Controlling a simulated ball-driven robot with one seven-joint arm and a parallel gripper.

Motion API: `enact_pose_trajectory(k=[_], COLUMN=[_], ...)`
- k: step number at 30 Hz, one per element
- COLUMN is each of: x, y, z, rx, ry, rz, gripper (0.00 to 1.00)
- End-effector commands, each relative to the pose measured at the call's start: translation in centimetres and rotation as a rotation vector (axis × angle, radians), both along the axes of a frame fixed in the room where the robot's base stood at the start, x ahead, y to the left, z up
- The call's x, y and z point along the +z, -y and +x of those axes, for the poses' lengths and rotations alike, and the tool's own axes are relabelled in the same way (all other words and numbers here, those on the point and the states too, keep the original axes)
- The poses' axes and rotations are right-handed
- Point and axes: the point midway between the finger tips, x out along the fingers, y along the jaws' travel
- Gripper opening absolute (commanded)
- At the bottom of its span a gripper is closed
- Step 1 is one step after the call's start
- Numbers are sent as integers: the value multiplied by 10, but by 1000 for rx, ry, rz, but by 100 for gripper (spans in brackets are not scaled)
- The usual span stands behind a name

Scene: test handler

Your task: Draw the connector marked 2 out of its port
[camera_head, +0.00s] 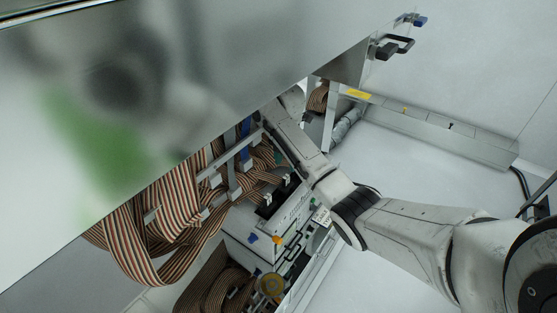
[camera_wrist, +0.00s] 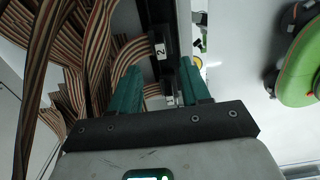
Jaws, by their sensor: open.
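The connector marked 2 (camera_wrist: 160,49) shows in the wrist view as a black block with a white label, ahead of my gripper and near the top middle. My gripper (camera_wrist: 158,82) has two green fingers standing apart, with nothing held between them. A second black labelled connector (camera_wrist: 169,97) lies between the fingers in the picture, nearer than the one marked 2; its mark is hard to read. Which connector is marked 2 cannot be told in the head view.
Striped ribbon cables (camera_head: 165,215) hang in loops left of the connectors and crowd the left finger in the wrist view. A large shiny panel (camera_head: 200,80) covers the upper left of the head view. A green round object (camera_wrist: 302,62) stands at the right in the wrist view.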

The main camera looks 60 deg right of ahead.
Motion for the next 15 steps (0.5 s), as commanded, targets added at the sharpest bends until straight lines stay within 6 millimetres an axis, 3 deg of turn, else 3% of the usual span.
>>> enact_pose_trajectory(k=[6, 15], x=[-43, -83], y=[-1, -1], z=[-1, -1], rx=[-1, -1], ry=[-3, -2], rz=[1, 0], gripper=[47, 47])
